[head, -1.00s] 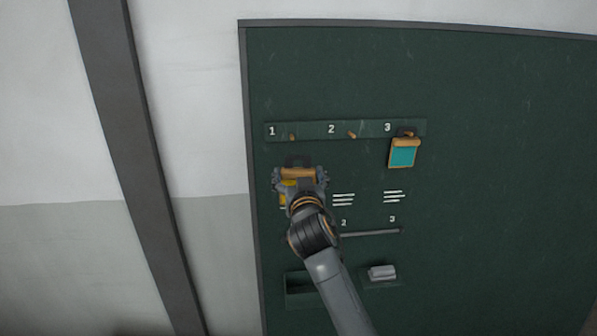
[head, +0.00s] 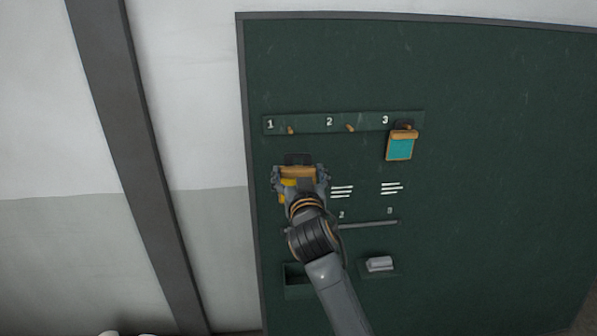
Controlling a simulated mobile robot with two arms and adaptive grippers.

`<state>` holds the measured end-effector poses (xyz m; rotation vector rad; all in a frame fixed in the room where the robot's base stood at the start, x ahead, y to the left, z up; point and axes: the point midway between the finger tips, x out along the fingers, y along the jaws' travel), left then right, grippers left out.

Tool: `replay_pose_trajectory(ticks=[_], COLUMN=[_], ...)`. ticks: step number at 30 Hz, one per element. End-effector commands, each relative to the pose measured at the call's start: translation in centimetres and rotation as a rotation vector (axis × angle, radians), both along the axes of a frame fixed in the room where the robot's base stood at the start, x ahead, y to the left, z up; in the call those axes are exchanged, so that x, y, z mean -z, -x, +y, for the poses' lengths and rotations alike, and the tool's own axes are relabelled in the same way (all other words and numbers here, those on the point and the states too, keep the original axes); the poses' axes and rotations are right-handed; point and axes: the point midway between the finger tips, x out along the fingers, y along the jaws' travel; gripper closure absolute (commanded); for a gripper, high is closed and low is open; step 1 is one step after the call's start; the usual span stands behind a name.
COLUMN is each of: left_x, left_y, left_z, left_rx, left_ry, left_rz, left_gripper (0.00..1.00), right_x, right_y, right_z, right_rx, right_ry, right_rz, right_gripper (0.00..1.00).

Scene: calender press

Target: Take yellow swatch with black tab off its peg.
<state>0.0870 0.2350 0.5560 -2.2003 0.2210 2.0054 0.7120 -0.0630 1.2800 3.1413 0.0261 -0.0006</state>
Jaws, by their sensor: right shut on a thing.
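The yellow swatch (head: 287,183) has a tan wooden bar (head: 297,171) along its top and a black tab (head: 298,158) above that. My right gripper (head: 299,177) is shut on it, with a finger at each side of the bar. The swatch is below the peg rail, and its tab is apart from peg 1 (head: 290,130), which is bare. The gripper and wrist hide much of the swatch's lower part. My left gripper is not in view.
The peg rail (head: 310,124) crosses the green board. Peg 2 (head: 350,127) is bare. A teal swatch (head: 400,148) hangs on peg 3. Lower down are a thin ledge (head: 370,224), an open dark box (head: 293,280) and a grey block (head: 379,263) on a small shelf.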

Motion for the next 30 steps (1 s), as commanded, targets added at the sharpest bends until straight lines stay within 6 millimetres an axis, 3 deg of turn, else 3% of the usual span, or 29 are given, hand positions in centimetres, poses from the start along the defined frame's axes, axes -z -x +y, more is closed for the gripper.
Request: replay_pose_trajectory(ticks=[7, 30], left_x=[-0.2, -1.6], left_y=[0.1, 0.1], left_z=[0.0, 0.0], left_rx=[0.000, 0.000], left_ry=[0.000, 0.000], left_rz=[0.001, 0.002], left_gripper=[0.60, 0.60], right_x=[-0.1, -0.1], right_y=[0.5, 6.0], right_z=[0.0, -0.1], right_rx=[-0.001, 0.000], right_ry=[-0.001, 0.000], right_rz=[-0.001, -0.001], right_gripper=[0.49, 0.49])
